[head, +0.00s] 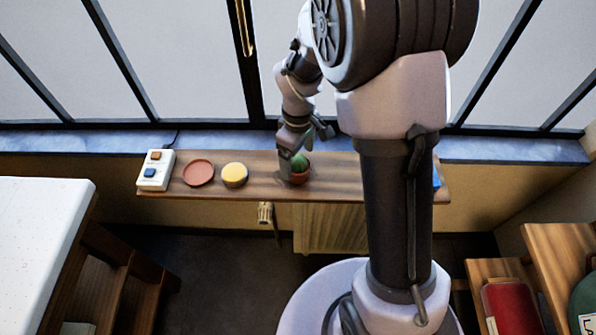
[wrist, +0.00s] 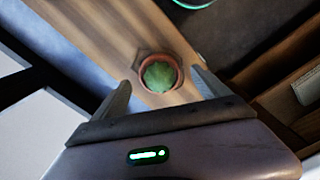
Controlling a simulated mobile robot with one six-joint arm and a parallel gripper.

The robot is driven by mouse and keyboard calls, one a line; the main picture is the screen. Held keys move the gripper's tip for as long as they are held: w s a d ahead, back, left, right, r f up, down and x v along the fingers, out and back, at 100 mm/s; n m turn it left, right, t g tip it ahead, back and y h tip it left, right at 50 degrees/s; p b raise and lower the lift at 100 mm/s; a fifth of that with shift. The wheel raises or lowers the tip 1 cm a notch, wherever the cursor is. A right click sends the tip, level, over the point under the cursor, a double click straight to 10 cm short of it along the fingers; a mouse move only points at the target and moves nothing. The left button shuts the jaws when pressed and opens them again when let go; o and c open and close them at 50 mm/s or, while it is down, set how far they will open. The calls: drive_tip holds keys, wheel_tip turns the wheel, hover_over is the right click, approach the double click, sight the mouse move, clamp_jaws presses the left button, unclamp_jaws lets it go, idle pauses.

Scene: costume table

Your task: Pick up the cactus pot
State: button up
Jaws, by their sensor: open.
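The cactus pot (head: 299,174), a small terracotta pot with a green cactus in it, stands upright on the wooden shelf (head: 335,186). In the wrist view the cactus pot (wrist: 160,74) shows from above, ahead of my gripper and between the lines of its two fingers. My gripper (wrist: 162,92) is open, with one finger to the left of the pot and one to the right. In the head view my gripper (head: 290,160) is just above and beside the pot, partly covering it. I cannot tell whether a finger touches the pot.
On the shelf, left of the pot, are a yellow-topped round tin (head: 234,174), a reddish round dish (head: 198,172) and a white box with two buttons (head: 155,171). The window (head: 190,60) rises behind the shelf. A white table (head: 40,240) stands at the left.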

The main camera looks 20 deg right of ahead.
sight(299, 167)
wheel_tip(299, 167, down, 5)
drive_tip(key=shift+s+d+r+b, duration=0.1)
drive_tip(key=shift+b, duration=1.1)
drive_tip(key=shift+r, duration=0.15)
